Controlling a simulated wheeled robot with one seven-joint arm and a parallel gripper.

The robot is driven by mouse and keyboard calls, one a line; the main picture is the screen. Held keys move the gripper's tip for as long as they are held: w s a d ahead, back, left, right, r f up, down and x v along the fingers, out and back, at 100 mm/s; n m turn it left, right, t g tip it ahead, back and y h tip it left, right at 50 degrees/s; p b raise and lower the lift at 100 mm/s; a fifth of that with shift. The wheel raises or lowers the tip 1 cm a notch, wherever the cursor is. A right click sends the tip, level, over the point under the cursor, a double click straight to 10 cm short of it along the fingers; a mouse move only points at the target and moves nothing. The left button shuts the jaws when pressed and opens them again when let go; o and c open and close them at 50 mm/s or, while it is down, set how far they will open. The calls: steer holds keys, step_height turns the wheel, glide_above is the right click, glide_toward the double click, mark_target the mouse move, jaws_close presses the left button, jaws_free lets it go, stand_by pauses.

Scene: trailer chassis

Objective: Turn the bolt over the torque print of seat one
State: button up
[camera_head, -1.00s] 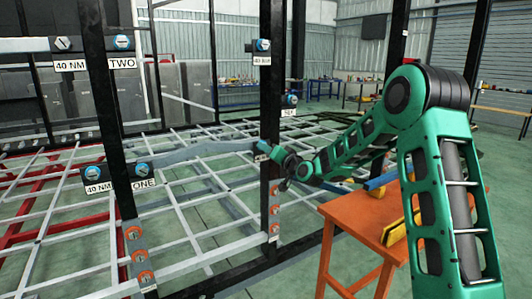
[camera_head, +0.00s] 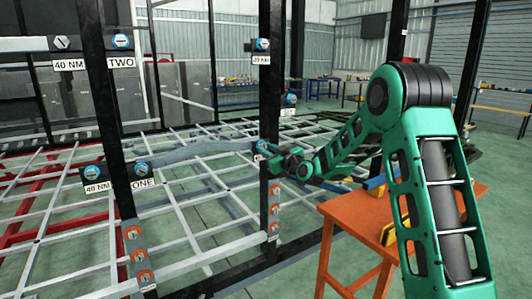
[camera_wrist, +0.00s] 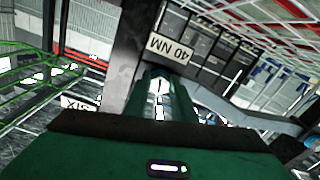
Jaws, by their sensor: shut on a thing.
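The seat one plate is on the left post in the head view. Its torque print "40 NM" (camera_head: 98,187) has a blue-ringed bolt (camera_head: 93,172) just above it, and the "ONE" label (camera_head: 144,183) has another bolt (camera_head: 141,168) above it. My gripper (camera_head: 265,147) is well to the right of these, at the middle post. It is shut on a bolt there, mostly hidden by the fingers. In the wrist view, my gripper (camera_wrist: 160,88) is close to an upside-down "40 NM" print (camera_wrist: 170,49), with a "SIX" label (camera_wrist: 78,104) to the left.
The middle black post (camera_head: 270,100) stands beside my gripper. The seat two plate, labelled "TWO" (camera_head: 121,63), is higher on the left post. An orange table (camera_head: 345,212) stands below my arm. The grey chassis bars (camera_head: 190,225) spread behind the posts.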

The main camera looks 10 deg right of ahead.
steer(key=n, duration=0.7)
steer(key=shift+w, duration=0.1)
stand_by(0.5)
steer(key=o, duration=1.1)
steer(key=shift+c, duration=0.2)
steer(key=shift+d, duration=0.1)
steer(key=v, duration=1)
steer(key=shift+s, duration=0.3)
